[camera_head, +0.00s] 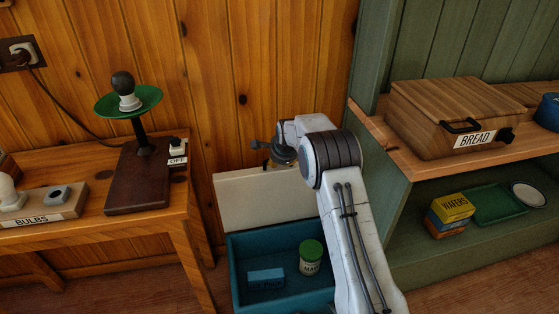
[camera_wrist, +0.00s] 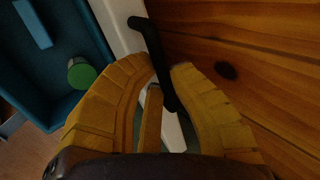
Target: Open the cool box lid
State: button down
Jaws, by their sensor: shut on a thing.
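The teal cool box (camera_head: 238,265) stands on the floor between the bench and the shelf unit. Its white lid (camera_head: 262,200) is raised, standing roughly upright at the back, and the inside is exposed. My gripper (camera_head: 272,163) is at the lid's top edge. In the wrist view my gripper's yellow fingers (camera_wrist: 166,78) are shut around the black lid handle (camera_wrist: 151,42). The white lid edge (camera_wrist: 116,22) shows beside it. My arm hides the box's right side in the head view.
A blue ice pack (camera_head: 266,277) and a green-capped jar (camera_head: 311,257) are inside the box. A green shelf unit (camera_head: 400,235) with a bread box (camera_head: 445,110) is right. The wood wall is close behind the lid.

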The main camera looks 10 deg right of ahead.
jog(key=shift+d, duration=0.1)
jog(key=c, duration=1.1)
grip_release()
jog(key=shift+r, duration=0.1)
jog(key=v, duration=1.1)
jog(key=shift+s+r, duration=0.25)
jog(key=shift+r, duration=0.1)
